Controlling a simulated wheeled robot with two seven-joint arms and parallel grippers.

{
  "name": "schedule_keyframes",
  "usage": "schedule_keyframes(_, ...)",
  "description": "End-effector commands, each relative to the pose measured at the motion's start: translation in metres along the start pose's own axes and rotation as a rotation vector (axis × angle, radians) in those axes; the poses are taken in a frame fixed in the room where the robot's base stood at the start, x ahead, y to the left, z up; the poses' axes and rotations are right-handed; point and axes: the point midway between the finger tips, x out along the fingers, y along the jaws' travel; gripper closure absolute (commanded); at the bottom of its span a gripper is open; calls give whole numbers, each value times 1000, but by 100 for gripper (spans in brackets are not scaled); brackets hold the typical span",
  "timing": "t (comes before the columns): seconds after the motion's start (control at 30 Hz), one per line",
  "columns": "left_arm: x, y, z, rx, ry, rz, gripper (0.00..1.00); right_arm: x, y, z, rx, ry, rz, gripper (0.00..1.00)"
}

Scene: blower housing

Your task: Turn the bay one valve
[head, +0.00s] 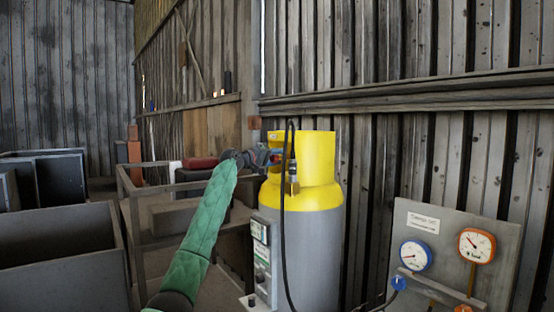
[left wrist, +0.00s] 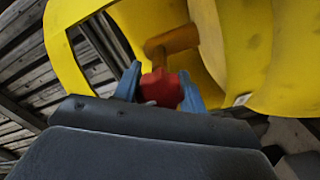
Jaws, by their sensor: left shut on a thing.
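A grey gas cylinder (head: 322,255) with a yellow top and yellow collar (head: 316,158) stands upright in front of the plank wall. My left arm, in a green sleeve, reaches to the collar's left side. In the left wrist view, my left gripper (left wrist: 160,90) has its blue fingers on either side of a red valve knob (left wrist: 162,88), shut on it. An orange-brown stem and valve body (left wrist: 172,42) show behind the knob, inside the yellow collar (left wrist: 70,45). In the head view, the gripper (head: 272,157) is small and the knob is mostly hidden. My right gripper is out of view.
A black hose (head: 283,220) hangs down the cylinder's front, beside a small control box (head: 262,245). A gauge panel (head: 440,225) with blue and orange dials stands at the right. A metal frame shelf (head: 150,205) and grey bins (head: 60,245) are at the left.

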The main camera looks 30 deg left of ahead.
Motion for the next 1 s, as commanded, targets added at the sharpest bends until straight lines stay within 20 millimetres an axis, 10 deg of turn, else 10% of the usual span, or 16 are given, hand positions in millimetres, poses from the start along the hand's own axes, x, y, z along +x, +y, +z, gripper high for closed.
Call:
schedule_keyframes(0.13,2,-3,4,-1,-6,-4,81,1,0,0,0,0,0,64)
schedule_keyframes(0.17,2,-3,4,-1,-6,-4,53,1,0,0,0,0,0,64)
schedule_keyframes(0.27,1,-3,3,-1,-4,-3,37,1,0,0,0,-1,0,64)
schedule_keyframes(0.63,-6,-3,1,0,-1,-2,37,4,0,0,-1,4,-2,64)
schedule_keyframes(1.0,-59,-5,3,0,-2,-3,37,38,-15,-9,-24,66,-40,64)
